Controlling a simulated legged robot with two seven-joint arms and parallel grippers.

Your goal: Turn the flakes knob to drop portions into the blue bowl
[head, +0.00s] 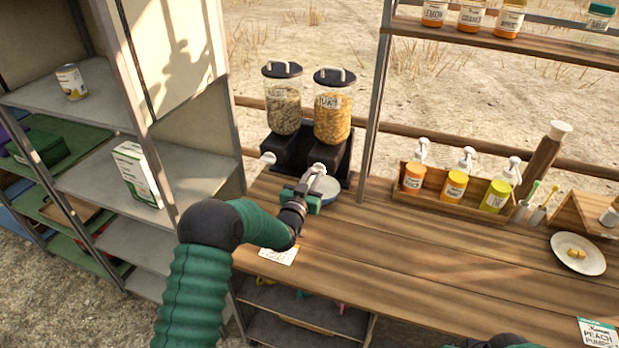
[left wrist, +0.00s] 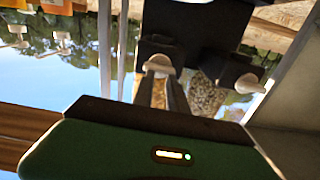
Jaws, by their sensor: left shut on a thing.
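The flakes dispenser (head: 332,112) is a clear canister of orange flakes with a black lid, on a black stand at the back of the wooden counter. My left gripper (head: 311,180) is in front of it, shut on the pale flakes knob (head: 319,168). In the left wrist view, upside down, the fingers (left wrist: 160,88) reach the knob (left wrist: 158,65). The blue bowl (head: 328,188) is below the knob, partly hidden by my gripper; I cannot tell what is in it. My right gripper is out of view; only a bit of green arm shows at the bottom edge.
A second dispenser (head: 283,105) with greyish contents stands just left, its knob (head: 268,158) free. A rack of pump bottles (head: 455,192) and a plate (head: 578,254) are to the right. The middle counter is clear.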

